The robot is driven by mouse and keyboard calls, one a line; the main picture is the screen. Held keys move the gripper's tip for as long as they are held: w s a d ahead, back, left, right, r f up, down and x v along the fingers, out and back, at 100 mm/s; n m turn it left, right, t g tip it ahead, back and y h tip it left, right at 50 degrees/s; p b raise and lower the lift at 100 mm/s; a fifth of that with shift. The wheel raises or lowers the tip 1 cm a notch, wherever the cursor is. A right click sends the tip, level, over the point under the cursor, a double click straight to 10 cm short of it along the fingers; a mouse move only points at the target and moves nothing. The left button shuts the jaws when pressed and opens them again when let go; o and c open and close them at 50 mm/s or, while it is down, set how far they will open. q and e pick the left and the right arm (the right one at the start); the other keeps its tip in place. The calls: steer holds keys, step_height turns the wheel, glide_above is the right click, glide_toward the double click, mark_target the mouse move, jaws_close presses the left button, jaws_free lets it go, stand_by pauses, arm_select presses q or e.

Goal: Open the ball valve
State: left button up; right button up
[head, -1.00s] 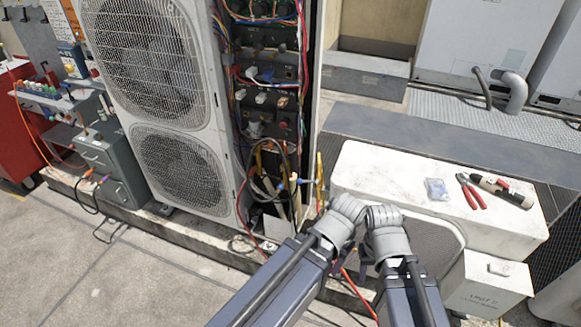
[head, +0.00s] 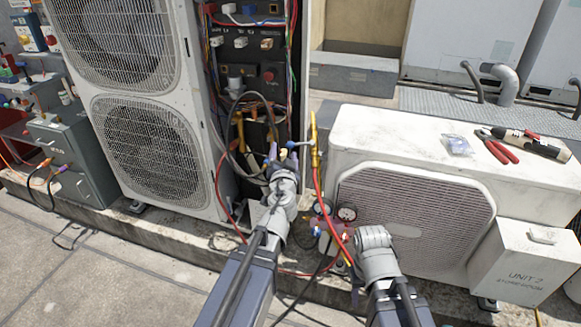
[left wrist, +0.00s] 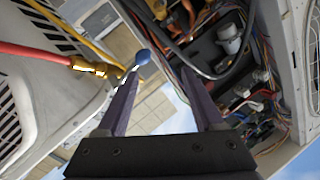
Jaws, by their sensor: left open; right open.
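The ball valve (head: 315,150) is a brass body on a yellow pipe with a red hose below it. A short silver lever with a blue knob (head: 290,146) sticks out to its left. My left gripper (head: 279,158) is open just below the knob. In the left wrist view, the blue knob (left wrist: 143,57) shows just beyond the tip of the left finger, and the gap between the fingers (left wrist: 162,75) is empty. I cannot tell whether finger and knob touch. My right gripper (head: 358,283) is open, low before the white unit, mostly hidden by its wrist.
An open electrical panel (head: 252,45) with loose wires stands behind my left gripper. Two gauges (head: 335,212) with hoses hang below the valve. Red-handled pliers (head: 498,148) and another tool lie on the white unit (head: 390,135). A tall fan unit (head: 140,150) stands at left.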

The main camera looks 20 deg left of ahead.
mark_target(290, 148)
arm_select(q)
steer(key=shift+w+d+f+m+t+h+b, duration=0.2)
steer(key=shift+d+f+m+t+h+b, duration=0.1)
steer(key=shift+f+m+h+b, duration=0.3)
steer(key=shift+w+d+f+m+t+h+b, duration=0.2)
steer(key=shift+f+m+t+h+b, duration=0.1)
steer(key=shift+f+m+h+b, duration=0.25)
arm_select(e)
step_height(290, 148, down, 4)
steer(key=shift+r, duration=0.25)
arm_select(q)
steer(key=shift+w, duration=0.1)
steer(key=w, duration=0.2)
steer(key=w+a, duration=0.1)
steer(key=w, duration=0.4)
steer(key=shift+w+a+f, duration=0.1)
steer(key=shift+w+a, duration=0.1)
steer(key=shift+w, duration=0.1)
jaws_close()
steer(key=shift+n, duration=0.25)
